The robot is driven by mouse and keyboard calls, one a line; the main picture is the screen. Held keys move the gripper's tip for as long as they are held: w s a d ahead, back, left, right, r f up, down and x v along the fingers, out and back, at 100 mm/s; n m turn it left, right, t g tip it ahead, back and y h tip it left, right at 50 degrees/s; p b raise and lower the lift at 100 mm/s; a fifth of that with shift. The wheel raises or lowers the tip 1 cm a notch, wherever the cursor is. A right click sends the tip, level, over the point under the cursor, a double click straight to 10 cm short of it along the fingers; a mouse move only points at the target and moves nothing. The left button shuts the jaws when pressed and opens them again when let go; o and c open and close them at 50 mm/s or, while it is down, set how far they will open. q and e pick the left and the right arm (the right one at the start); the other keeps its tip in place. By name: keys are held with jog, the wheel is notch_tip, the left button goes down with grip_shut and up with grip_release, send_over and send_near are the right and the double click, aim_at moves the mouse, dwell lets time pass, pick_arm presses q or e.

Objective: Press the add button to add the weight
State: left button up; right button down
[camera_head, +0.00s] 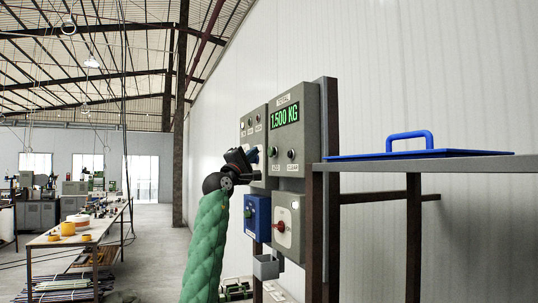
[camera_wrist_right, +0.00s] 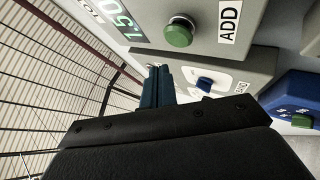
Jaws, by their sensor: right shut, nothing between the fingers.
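A grey control box (camera_head: 299,113) on the panel has a lit display (camera_head: 285,116) reading 1.500 KG in green. Below the display are a green button (camera_head: 272,151) and a dark button (camera_head: 291,154). In the right wrist view the green button (camera_wrist_right: 179,33) sits beside the label ADD (camera_wrist_right: 229,22). My right gripper (camera_head: 254,155) is in front of the panel, left of the green button. Its blue fingers (camera_wrist_right: 157,86) are shut and empty, with the tips close to the green button but seemingly apart from it. My left gripper is not in view.
A second grey box stands left of the display box. Below are a blue box (camera_head: 257,210) and a grey box with a red knob (camera_head: 280,226). A shelf (camera_head: 440,166) with a blue handled plate (camera_head: 408,153) juts out at right. A long workbench (camera_head: 75,238) is at left.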

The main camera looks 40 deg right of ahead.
jog(key=shift+w+a, duration=0.15)
jog(key=shift+a, duration=0.55)
jog(key=shift+w+a, duration=0.15)
jog(key=shift+a, duration=0.55)
